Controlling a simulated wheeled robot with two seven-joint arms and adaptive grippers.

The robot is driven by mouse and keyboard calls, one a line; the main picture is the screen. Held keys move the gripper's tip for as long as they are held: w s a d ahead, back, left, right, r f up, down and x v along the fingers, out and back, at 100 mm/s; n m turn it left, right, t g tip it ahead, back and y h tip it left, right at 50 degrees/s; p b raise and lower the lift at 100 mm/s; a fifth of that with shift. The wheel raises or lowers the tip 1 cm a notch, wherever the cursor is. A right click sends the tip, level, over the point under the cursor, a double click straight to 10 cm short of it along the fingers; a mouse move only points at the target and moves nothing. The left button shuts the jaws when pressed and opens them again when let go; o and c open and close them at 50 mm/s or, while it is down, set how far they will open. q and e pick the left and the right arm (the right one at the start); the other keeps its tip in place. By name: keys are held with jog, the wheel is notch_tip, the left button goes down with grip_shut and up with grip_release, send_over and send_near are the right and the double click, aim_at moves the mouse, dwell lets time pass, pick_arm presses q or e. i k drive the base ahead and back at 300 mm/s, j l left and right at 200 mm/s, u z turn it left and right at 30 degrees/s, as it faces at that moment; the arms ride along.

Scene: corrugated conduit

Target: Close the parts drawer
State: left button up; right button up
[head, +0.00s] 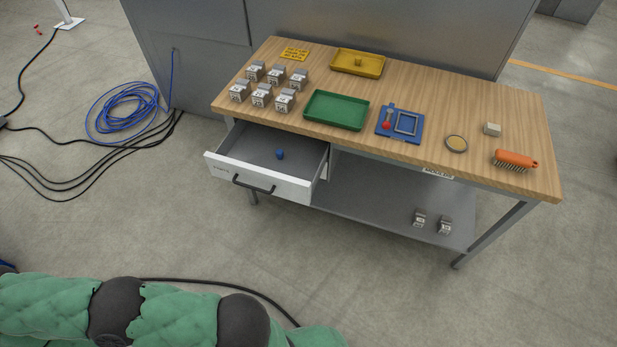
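The parts drawer (262,185) is pulled out from under the left part of the workbench. It has a white front with a dark bar handle (253,185). A small blue object (280,154) lies inside on the grey drawer floor. A green-padded arm of mine crosses the bottom left of the head view, well short of the drawer. Neither gripper shows in this view.
The wooden workbench top (470,100) carries several grey labelled blocks, a green tray (337,110), a yellow tray (358,62), a blue board (400,123) and an orange brush (515,160). A lower shelf (375,200) holds two blocks. Blue cable (122,112) lies left; floor before the drawer is mostly clear.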

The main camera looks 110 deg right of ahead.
aim_at(246, 157)
jog(key=z, duration=3.25)
jog(key=i+l, duration=0.2)
jog(key=l, duration=0.15)
jog(key=i+l, duration=0.25)
jog(key=l+u, duration=0.05)
